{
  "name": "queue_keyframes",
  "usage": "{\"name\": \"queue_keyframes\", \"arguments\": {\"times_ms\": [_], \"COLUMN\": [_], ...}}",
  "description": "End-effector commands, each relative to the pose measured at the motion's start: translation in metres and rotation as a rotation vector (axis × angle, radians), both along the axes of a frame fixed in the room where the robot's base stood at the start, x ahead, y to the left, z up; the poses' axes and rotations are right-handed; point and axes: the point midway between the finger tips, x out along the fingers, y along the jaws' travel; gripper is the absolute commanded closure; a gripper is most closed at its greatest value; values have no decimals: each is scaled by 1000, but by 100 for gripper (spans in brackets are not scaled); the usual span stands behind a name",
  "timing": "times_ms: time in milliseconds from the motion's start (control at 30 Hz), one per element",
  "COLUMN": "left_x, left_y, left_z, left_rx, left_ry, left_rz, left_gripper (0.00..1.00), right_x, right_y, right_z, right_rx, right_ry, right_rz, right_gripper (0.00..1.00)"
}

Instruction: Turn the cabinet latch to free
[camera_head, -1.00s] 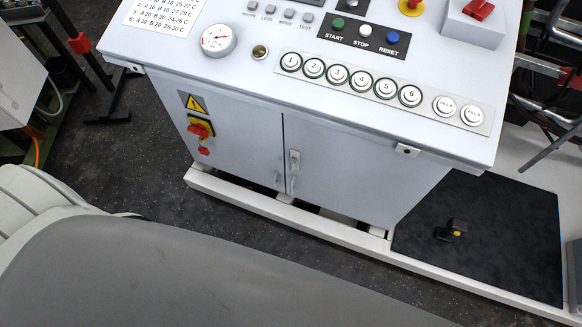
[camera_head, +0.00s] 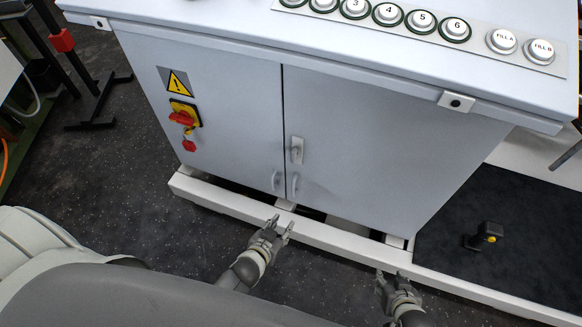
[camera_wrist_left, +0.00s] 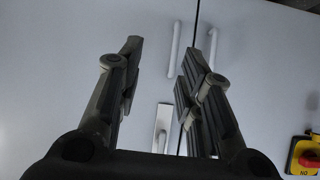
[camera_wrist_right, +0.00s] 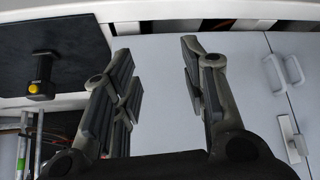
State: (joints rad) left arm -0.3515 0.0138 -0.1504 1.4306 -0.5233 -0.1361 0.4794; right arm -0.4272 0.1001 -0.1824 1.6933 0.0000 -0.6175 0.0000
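The cabinet latch (camera_head: 296,150) is a small pale plate with a lever on the right door, beside the seam between the doors. It also shows in the left wrist view (camera_wrist_left: 162,125), between the fingers, and at the right of the right wrist view (camera_wrist_right: 290,138). Its lever looks roughly in line with the plate. Two door handles (camera_head: 276,181) (camera_head: 293,185) sit below it, either side of the seam. My left gripper (camera_head: 279,222) is open and empty, below the handles in the head view. My right gripper (camera_head: 387,279) is open and empty, further right and lower, apart from the cabinet.
The left door carries a red and yellow switch (camera_head: 183,118) under a warning sign (camera_head: 174,82). The worktop (camera_head: 330,40) with buttons overhangs the doors. A white base rail (camera_head: 330,236) runs along the floor. A black mat (camera_head: 510,225) with a small black-and-yellow device (camera_head: 484,237) lies right.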

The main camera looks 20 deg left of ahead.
Motion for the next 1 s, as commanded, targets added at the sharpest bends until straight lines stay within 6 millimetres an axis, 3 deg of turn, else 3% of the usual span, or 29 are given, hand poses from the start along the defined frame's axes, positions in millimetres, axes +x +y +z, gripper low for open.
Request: {"name": "queue_keyframes", "arguments": {"times_ms": [67, 200, 400, 700, 1000], "left_x": [19, 46, 70, 78, 90], "left_y": [-1, -2, 2, 8, 9], "left_z": [0, 27, 68, 120, 131], "left_rx": [-12, -30, -53, -74, -76], "left_ry": [-80, -212, -398, -584, -609], "left_rz": [9, 24, 45, 64, 65], "left_gripper": [66, 66, 66, 66, 66], "right_x": [14, 31, 43, 39, 39], "right_y": [3, 7, 11, 11, 11], "right_z": [1, 25, 64, 112, 123], "right_rx": [10, 28, 53, 76, 81], "right_ry": [-53, -135, -253, -369, -390], "right_rz": [0, 1, 1, 2, 2], "right_gripper": [60, 60, 60, 60, 60]}}
